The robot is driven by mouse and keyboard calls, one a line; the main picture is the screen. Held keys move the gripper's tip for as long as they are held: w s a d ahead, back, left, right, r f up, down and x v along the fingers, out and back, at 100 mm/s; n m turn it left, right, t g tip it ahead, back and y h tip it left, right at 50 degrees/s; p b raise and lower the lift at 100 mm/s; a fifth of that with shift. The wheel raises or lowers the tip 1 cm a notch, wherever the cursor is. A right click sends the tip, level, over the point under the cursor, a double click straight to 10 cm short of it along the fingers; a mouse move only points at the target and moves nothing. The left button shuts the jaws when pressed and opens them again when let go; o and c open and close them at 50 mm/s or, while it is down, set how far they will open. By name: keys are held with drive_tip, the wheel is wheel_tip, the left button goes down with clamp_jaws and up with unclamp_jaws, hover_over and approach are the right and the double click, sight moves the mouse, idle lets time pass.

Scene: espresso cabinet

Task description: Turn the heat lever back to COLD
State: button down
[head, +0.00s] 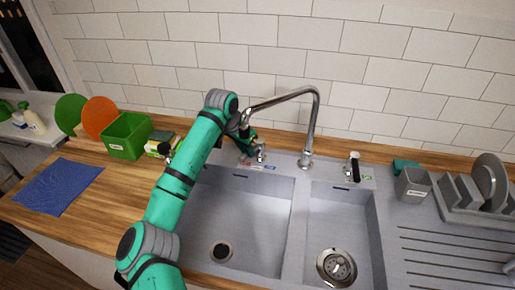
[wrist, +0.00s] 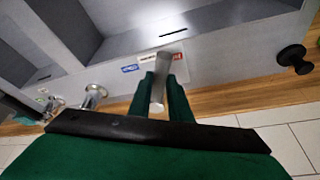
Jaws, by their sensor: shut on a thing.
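The heat lever (wrist: 159,88) is a pale metal bar at the sink's back edge, between the two green fingers of my gripper (wrist: 160,96) in the wrist view. My gripper is shut on it. A red label (wrist: 179,57), a whitish label (wrist: 150,58) and a blue label (wrist: 130,68) sit on the sink rim by its base; their words are too small to read. In the head view, the lever (head: 261,152) is left of the tall faucet, partly hidden by my gripper (head: 252,147). Which label the lever points at is unclear.
The tall chrome faucet (head: 308,130) arches left close to my arm. A black knob (head: 165,148) stands left and another tap (head: 352,166) right. A green bin (head: 126,136) and blue mat (head: 58,186) lie left; a dish rack (head: 470,208) stands right. Both basins look empty.

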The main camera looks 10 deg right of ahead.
idle(0.3)
drive_tip(key=c, duration=1.6)
unclamp_jaws()
drive_tip(key=shift+c, duration=0.2)
drive_tip(key=v, duration=1.1)
drive_tip(key=shift+f, duration=0.15)
